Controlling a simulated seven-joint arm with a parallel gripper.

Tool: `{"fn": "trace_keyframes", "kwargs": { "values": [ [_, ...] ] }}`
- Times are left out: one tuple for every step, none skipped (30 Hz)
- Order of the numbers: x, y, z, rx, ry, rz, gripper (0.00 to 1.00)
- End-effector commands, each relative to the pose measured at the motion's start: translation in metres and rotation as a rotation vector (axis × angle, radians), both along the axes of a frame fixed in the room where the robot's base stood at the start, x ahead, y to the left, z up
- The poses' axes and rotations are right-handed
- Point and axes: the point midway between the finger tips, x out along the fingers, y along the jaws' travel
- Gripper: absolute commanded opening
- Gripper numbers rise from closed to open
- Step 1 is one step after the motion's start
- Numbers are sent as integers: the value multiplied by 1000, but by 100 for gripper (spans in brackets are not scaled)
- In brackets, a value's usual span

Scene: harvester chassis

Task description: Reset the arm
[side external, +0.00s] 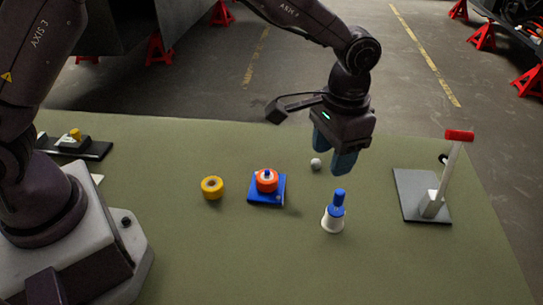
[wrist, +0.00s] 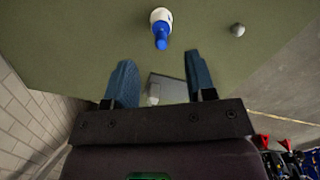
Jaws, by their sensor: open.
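My gripper (side external: 334,152) hangs above the green table, with its blue fingers pointing down. It is open and holds nothing. In the wrist view its two fingers (wrist: 160,80) stand apart, with table and part of a grey plate (wrist: 172,88) showing between them. A white bottle with a blue top (side external: 333,219) stands upright on the table, below and in front of the gripper in the side view. The bottle also shows beyond the fingers in the wrist view (wrist: 161,22).
An orange piece (side external: 267,181) sits on a blue base (side external: 256,198), with a yellow ring (side external: 212,188) to its left. A small white ball (side external: 316,164) lies near the gripper. A grey plate (side external: 412,190) carries a tall red-topped lever (side external: 452,165) at right. The front table is clear.

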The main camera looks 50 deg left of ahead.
Motion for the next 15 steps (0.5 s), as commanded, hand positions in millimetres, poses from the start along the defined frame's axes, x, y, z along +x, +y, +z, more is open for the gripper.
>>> {"fn": "trace_keyframes", "kwargs": {
  "values": [
    [-9,12,13,1,-11,-3,50],
    [-15,18,19,0,-16,-7,50],
    [-23,27,29,0,-24,-8,50],
    [-29,35,36,-1,-32,-7,50],
    [-35,42,43,-1,-40,-5,50],
    [-43,52,54,-5,-56,-1,50],
    [-50,60,61,-6,-67,3,50],
    [-58,68,69,-8,-80,9,50],
    [-68,79,79,-11,-98,17,50],
    [-77,87,86,-12,-112,24,50],
    [-85,96,93,-15,-128,34,50],
    [-97,106,101,-20,-150,45,50],
    [-106,113,107,-23,-166,55,50],
    [-115,120,112,-27,-183,65,50],
    [-127,129,118,-31,-207,79,50]
  ]
}}
